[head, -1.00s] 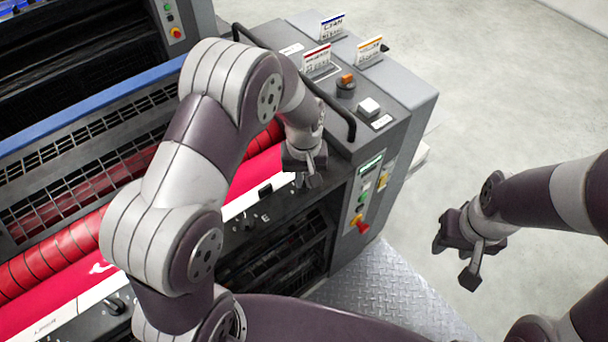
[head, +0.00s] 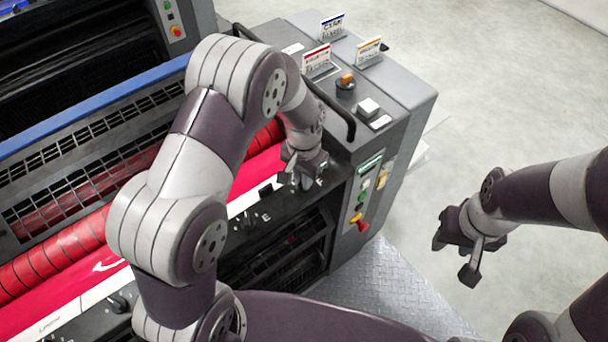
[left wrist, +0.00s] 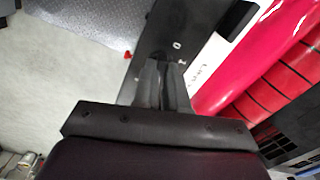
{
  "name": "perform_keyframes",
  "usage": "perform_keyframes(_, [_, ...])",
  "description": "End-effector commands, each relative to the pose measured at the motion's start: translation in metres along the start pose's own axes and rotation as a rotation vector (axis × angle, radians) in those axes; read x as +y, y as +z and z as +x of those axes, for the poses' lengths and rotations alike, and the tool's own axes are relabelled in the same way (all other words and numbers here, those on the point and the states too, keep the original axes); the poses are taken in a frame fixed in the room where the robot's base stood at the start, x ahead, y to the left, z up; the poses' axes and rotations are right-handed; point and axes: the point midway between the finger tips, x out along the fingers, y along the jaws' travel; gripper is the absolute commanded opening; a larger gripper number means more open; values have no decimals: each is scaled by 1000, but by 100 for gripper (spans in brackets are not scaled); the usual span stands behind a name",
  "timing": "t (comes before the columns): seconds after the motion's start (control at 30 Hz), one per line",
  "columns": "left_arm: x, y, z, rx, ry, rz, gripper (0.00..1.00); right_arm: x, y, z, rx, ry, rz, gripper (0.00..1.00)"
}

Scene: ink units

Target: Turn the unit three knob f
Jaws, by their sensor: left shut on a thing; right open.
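My left gripper (head: 300,181) is at the right end of the dark front ledge of the ink unit with the red rollers. It is shut at the place of knob f, beside a small pale letter on the ledge. The fingers also show in the left wrist view (left wrist: 166,84), close together over the ledge. The knob itself is hidden between and behind them. Another small knob (head: 248,217) stands on the ledge to the left, beside the letter E. My right gripper (head: 468,247) is open and empty, over the floor at the right.
A side cabinet (head: 385,115) with buttons and small label cards stands right of the rollers. A black rail (head: 340,115) rises near my left wrist. A red emergency knob (head: 361,225) sits on the panel below. Floor at right is clear.

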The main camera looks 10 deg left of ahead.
Motion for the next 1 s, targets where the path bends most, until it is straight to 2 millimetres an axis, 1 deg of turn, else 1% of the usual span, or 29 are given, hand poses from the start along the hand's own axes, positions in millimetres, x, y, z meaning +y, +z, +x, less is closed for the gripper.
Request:
perform_keyframes(0.03, [-1, -3, -4, 10, -3, 9, 0, 0, 0, -1, 0, 0, 0, 43])
perform_keyframes(0.57, [-1, -4, -4, 13, -4, 31, 0, 0, 0, -1, 0, 0, 0, 43])
perform_keyframes(0.6, [-1, -4, -4, 13, -4, 31, 21, 0, 0, -1, 0, 0, 0, 43])
perform_keyframes(0.63, [-1, -4, -4, 13, -4, 31, 31, 0, 0, -1, 0, 0, 0, 43])
perform_keyframes(0.67, [-1, -4, -4, 12, -3, 30, 37, 0, 0, -1, 0, 0, 0, 43])
perform_keyframes(0.9, [-1, -2, -2, 6, -2, 29, 37, 0, 0, -1, 0, 0, 0, 43])
perform_keyframes(1.0, [-1, -2, -7, 7, -2, 29, 37, 0, 0, 1, 0, 0, 0, 43])
